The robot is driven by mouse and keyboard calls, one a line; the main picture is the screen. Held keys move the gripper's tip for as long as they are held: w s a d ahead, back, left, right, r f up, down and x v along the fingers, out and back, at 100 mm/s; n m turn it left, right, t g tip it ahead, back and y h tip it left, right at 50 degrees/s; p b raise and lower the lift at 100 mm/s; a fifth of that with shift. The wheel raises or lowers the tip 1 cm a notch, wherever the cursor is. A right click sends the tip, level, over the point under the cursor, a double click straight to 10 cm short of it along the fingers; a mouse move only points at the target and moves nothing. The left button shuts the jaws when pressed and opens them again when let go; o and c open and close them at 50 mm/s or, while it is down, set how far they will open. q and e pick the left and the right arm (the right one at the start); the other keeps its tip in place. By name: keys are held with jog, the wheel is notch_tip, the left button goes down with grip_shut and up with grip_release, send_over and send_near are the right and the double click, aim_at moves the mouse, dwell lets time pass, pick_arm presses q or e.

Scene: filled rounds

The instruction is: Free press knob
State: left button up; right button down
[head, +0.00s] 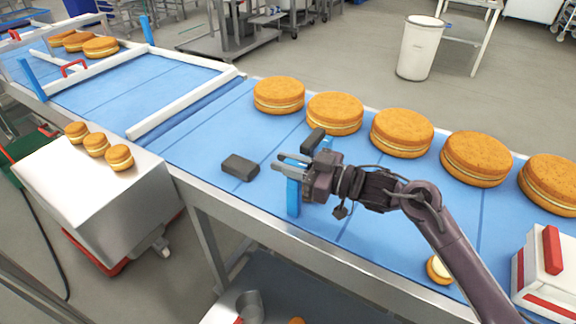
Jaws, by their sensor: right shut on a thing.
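My right gripper (283,164) reaches in from the lower right over the blue conveyor belt (215,135). Its jaws are shut on what looks like an upright blue piece (293,197), partly hidden by the gripper. A dark block (240,167) lies on the belt just left of the fingertips, apart from them. A second dark block (313,140) shows right behind the gripper; I cannot tell whether it touches it. I cannot tell which part is the press knob. My left gripper is not in view.
Large filled rounds (402,132) line the belt's far side. A small round (438,269) lies near the front edge beside my arm. A red and white box (545,265) stands at lower right. Small rounds (97,144) sit on a metal cabinet (75,190). White rails (185,103) cross the belt.

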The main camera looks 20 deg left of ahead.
jog(key=shift+f+n+g+b, duration=0.15)
jog(key=shift+n+g+b, duration=0.55)
jog(key=shift+g, duration=0.4)
jog(key=shift+s+g, duration=0.15)
jog(key=shift+g, duration=0.15)
jog(key=c, duration=1.6)
grip_release()
